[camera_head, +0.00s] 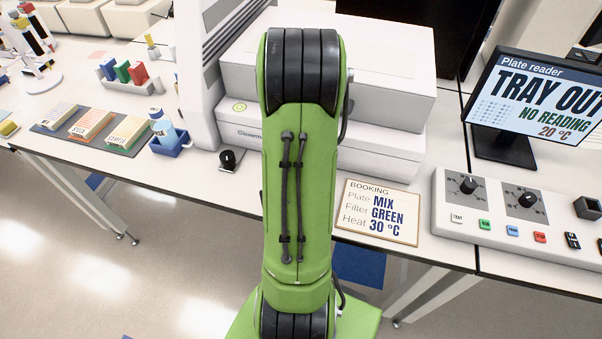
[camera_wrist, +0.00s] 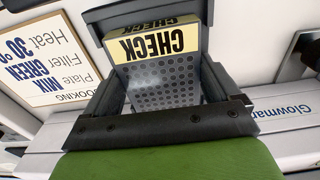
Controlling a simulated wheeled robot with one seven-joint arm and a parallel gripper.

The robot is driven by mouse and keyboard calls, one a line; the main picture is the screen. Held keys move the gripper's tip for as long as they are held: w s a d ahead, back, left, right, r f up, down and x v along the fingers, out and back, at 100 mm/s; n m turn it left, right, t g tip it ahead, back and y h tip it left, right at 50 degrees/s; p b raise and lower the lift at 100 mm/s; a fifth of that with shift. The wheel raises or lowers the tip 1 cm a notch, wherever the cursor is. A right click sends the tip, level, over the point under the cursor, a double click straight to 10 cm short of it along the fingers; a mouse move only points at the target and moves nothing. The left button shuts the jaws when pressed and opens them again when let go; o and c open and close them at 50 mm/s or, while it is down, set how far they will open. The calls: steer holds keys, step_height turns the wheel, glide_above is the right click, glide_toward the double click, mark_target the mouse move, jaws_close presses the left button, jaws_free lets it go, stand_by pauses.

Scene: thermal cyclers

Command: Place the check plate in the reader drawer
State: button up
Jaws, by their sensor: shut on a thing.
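The check plate (camera_wrist: 160,47) shows in the wrist view, with a yellow band reading CHECK, upside down, and a grey face with rows of dark wells. My gripper (camera_wrist: 163,76) is shut on it, one finger along each side. A dark grey frame, seemingly the reader drawer (camera_wrist: 97,21), shows around the plate's far end; I cannot tell whether the plate rests in it or is above it. The plate reader (camera_head: 385,155) is a white box on the bench, partly behind my green arm. In the head view my arm hides the gripper, plate and drawer.
A screen (camera_head: 540,95) at right reads TRAY OUT, NO READING, 20 °C. The booking card (camera_head: 378,212) reads MIX, GREEN, 30 °C and lies close to the drawer. A control panel (camera_head: 520,215) with knobs and coloured buttons is at right. A black knob (camera_head: 229,159) stands left of my arm.

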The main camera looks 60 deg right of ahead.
steer(key=shift+a, duration=0.1)
steer(key=shift+f, duration=0.15)
steer(key=o, duration=0.8)
step_height(320, 180, up, 13)
steer(key=p, duration=0.2)
steer(key=w+a+r+n+t, duration=0.1)
steer(key=w+a+r+n, duration=0.15)
steer(key=a, duration=0.25)
steer(key=w+a+r+n, duration=0.2)
steer(key=w+a, duration=0.2)
steer(key=a, duration=0.1)
steer(key=shift+s+a+r+n+t+y, duration=0.1)
steer(key=shift+s+a+r+n+t, duration=0.6)
steer(key=shift+a+n, duration=2.1)
steer(key=shift+s+a+r+n+t+y, duration=0.1)
steer(key=shift+s+a+r+n+t, duration=0.65)
steer(key=shift+a, duration=3.65)
steer(key=shift+s+a+r+n+t+y, duration=0.1)
steer(key=shift+s+a+r+n+t, duration=0.5)
steer(key=shift+a+n, duration=2.35)
